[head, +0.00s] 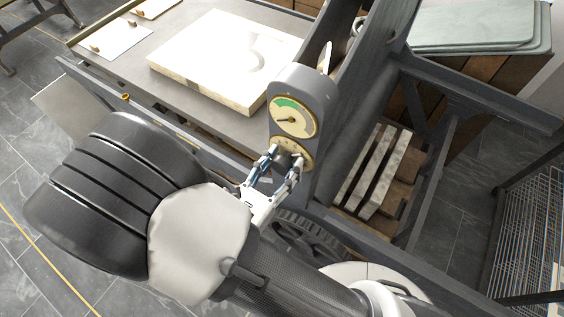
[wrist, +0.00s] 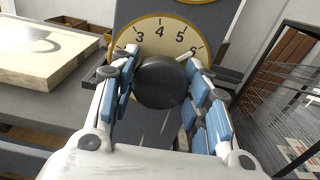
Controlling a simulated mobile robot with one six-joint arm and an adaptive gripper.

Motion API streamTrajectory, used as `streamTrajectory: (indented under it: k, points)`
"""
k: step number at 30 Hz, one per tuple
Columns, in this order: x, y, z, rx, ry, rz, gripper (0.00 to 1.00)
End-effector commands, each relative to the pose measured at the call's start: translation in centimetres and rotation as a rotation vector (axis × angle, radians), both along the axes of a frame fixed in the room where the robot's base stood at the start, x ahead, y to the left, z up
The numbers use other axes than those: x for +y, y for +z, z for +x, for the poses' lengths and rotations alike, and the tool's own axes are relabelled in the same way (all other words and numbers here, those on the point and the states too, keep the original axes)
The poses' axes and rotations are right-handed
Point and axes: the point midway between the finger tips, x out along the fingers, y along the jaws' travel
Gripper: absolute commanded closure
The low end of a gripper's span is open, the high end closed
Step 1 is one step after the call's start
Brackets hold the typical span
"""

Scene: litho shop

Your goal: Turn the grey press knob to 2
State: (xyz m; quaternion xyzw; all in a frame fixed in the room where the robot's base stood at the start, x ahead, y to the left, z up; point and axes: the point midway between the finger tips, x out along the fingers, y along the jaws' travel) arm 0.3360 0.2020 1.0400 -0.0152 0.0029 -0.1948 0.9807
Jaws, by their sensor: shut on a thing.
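The grey press knob (wrist: 162,83) is a dark round knob in front of a cream dial (wrist: 160,34) with a brass rim. The numbers 3, 4, 5 and 6 show above it; the 2 is not visible. A pale mark shows at the knob's upper right, toward the 6, but I cannot tell if it is the pointer. My gripper (wrist: 160,92) is shut on the knob, one blue-padded finger on each side. In the head view my gripper (head: 286,158) reaches the lower dial on the grey press housing (head: 304,88), and its fingers mostly hide the knob.
A round gauge (head: 292,117) with a green band sits above the dial. A pale stone slab (head: 220,60) lies on the press bed (head: 110,65) to the left. Grey frame beams (head: 470,95) and stacked slabs (head: 385,172) stand to the right. A wire rack (head: 535,230) is at far right.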

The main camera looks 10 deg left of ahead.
Motion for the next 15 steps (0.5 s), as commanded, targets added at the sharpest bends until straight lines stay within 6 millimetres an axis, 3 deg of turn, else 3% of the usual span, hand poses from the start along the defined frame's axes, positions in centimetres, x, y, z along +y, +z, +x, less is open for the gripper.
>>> streamTrajectory:
  k: [15]
  points:
    - [-0.05, 0.41, -0.01, 0.147, -0.001, -0.355, 0.81]
